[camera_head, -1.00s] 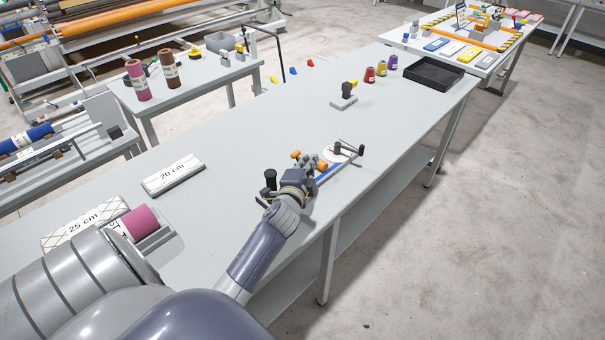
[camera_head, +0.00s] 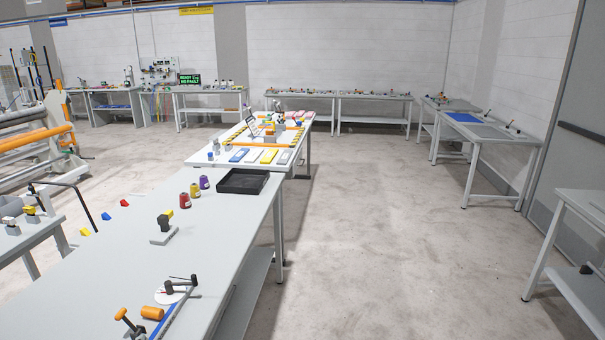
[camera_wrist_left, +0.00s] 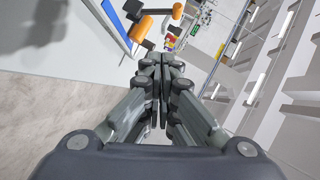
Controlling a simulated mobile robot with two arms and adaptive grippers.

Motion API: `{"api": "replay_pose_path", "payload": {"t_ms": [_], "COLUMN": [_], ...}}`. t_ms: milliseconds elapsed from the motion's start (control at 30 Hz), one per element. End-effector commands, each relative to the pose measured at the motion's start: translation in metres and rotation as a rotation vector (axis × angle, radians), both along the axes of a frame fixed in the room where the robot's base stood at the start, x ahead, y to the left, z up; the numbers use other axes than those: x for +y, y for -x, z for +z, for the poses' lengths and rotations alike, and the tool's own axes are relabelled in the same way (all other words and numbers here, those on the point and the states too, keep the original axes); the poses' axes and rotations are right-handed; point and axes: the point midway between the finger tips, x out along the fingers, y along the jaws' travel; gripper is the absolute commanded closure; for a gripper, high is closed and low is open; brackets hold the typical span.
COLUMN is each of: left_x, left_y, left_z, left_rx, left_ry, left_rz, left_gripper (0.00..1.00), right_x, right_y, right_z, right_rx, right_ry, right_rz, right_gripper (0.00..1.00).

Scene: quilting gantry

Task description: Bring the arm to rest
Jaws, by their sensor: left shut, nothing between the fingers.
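My left gripper (camera_wrist_left: 160,62) shows in the left wrist view with its fingers together and nothing between them. Beyond the fingertips are an orange cylinder (camera_wrist_left: 140,29) and an orange-handled tool (camera_wrist_left: 163,12). In the head view no arm or gripper of mine shows. There the orange cylinder (camera_head: 152,313) and an orange-topped tool (camera_head: 124,316) are at the bottom edge, near a blue strip (camera_head: 172,318). My right gripper is in neither view.
The long grey table (camera_head: 90,260) bears a black tray (camera_head: 242,181), cones of thread (camera_head: 194,190) and a small stand with a yellow part (camera_head: 164,232). Another table with striped edging (camera_head: 300,137) stands beyond. Open concrete floor (camera_head: 370,250) lies to the right.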

Motion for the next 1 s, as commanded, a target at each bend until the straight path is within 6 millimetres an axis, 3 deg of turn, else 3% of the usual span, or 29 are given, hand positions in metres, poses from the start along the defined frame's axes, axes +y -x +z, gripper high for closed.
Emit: {"api": "replay_pose_path", "payload": {"t_ms": [300, 500, 733, 767, 1000], "left_x": [-0.092, -0.142, -0.186, -0.191, -0.190], "left_y": [0.112, 0.177, 0.244, 0.252, 0.235], "left_z": [-0.073, -0.091, -0.093, -0.093, -0.155], "left_rx": [0.321, 0.514, 0.712, 0.735, 0.747], "left_ry": [0.584, 0.796, 0.945, 0.959, 0.944], "left_rz": [0.171, 0.261, 0.344, 0.355, 0.364], "left_gripper": [1.00, 1.00, 1.00, 1.00, 1.00], "right_x": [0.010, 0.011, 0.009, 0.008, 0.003], "right_y": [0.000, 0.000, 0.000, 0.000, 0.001], "right_z": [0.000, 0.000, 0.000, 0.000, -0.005], "right_rx": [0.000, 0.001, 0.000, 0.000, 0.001], "right_ry": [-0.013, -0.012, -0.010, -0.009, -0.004], "right_rz": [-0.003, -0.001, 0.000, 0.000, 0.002], "right_gripper": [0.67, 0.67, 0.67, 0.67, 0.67]}}
